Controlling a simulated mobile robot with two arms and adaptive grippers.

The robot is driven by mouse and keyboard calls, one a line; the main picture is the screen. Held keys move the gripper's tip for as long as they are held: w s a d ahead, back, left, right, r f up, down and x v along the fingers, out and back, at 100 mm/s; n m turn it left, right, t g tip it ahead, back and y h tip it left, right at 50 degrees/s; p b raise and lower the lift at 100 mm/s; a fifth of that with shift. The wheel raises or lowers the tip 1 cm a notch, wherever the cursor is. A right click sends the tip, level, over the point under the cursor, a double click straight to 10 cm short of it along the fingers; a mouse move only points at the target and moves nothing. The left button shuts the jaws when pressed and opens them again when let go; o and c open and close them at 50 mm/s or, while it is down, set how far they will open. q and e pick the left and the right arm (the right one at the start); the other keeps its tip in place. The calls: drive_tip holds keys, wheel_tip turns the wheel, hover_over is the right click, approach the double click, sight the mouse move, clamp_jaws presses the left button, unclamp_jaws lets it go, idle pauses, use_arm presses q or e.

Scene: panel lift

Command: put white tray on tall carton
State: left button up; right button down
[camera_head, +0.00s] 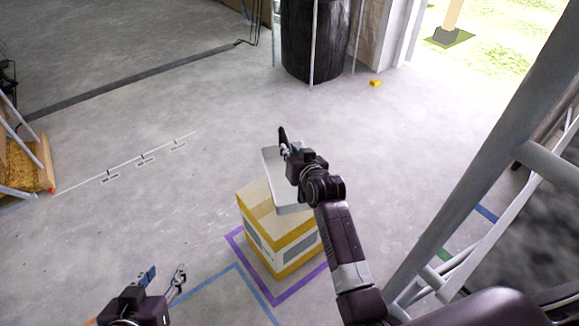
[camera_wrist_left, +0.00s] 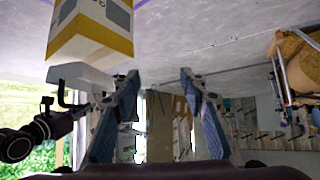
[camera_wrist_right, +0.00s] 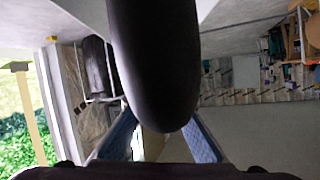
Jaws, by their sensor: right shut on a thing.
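The tall carton (camera_head: 262,222), white with yellow bands, stands on the floor in the head view. It also shows upside down in the left wrist view (camera_wrist_left: 88,28). The white tray (camera_head: 271,163) is over the carton's top, covering its far right part. In the left wrist view the tray (camera_wrist_left: 82,75) is at the carton's top; I cannot tell whether they touch. My right gripper (camera_head: 284,149) is shut on the tray at its far side. A dark rounded shape hides the grip in the right wrist view. My left gripper (camera_head: 165,279) is open and empty, left of the carton.
Purple tape (camera_head: 292,290) surrounds the carton on the floor, with blue tape (camera_head: 205,285) in front. A dark barrel (camera_head: 315,40) and a small yellow object (camera_head: 376,83) are at the back. A metal frame (camera_head: 480,165) stands at right.

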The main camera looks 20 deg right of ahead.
wheel_tip(320, 180, down, 5)
drive_tip(key=shift+f+b, duration=0.2)
drive_tip(key=shift+b, duration=0.8)
use_arm(q)
drive_tip(key=w+d+r+t+h, duration=0.2)
drive_tip(key=w+r+t, duration=0.4)
drive_tip(key=r, duration=0.5)
drive_tip(key=shift+d, duration=0.55)
use_arm(e)
drive_tip(key=shift+f, duration=0.1)
use_arm(q)
drive_tip(key=shift+r, duration=0.1)
use_arm(e)
drive_tip(key=c, duration=1.9)
unclamp_jaws()
drive_tip(key=shift+f, duration=0.1)
drive_tip(key=shift+c, duration=0.2)
